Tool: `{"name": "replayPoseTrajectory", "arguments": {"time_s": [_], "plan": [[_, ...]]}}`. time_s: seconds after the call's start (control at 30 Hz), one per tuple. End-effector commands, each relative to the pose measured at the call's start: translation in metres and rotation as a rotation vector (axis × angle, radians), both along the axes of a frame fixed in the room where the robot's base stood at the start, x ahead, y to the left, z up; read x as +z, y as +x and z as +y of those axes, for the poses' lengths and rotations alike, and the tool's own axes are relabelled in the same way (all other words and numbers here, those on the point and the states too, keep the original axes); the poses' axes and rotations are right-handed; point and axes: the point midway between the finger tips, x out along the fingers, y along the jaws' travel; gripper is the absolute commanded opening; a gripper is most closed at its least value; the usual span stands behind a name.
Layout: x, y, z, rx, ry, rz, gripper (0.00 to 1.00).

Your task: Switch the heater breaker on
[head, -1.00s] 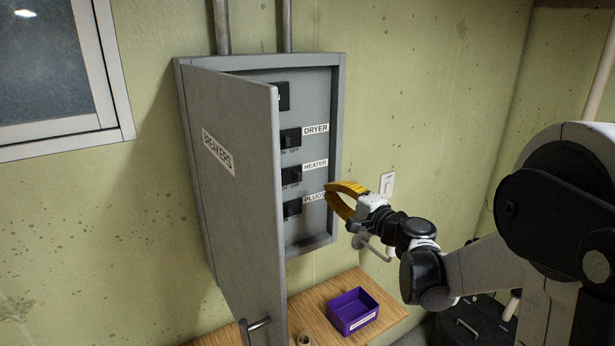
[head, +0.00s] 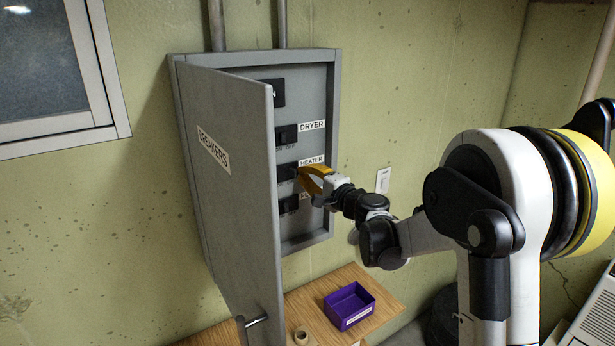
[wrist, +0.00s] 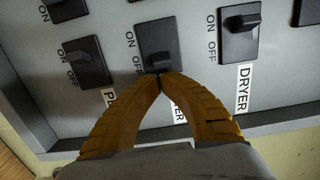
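The heater breaker (head: 284,172) is a black switch in the grey panel, between the dryer and plug breakers. It is also in the middle of the wrist view (wrist: 150,36), where its toggle (wrist: 158,60) sits toward the OFF lettering. My gripper (head: 300,170) has yellow fingers. In the wrist view its tips (wrist: 160,76) meet at the OFF-side edge of the heater toggle, with nothing visible between them. Whether they touch the toggle cannot be told. The fingers partly cover the heater label.
The dryer breaker (wrist: 240,32) and plug breaker (wrist: 86,64) flank the heater breaker closely; their toggles sit toward ON. The panel's grey door (head: 230,150) stands open on the left. Below is a wooden table (head: 320,292) with a purple box (head: 349,306).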

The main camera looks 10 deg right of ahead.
Motion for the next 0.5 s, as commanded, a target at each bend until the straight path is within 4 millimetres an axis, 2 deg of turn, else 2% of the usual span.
{"name": "replayPoseTrajectory", "arguments": {"time_s": [0.5], "plan": [[-0.0003, -0.0033, 0.0015, -0.049, 0.000, 0.000, 0.00]]}}
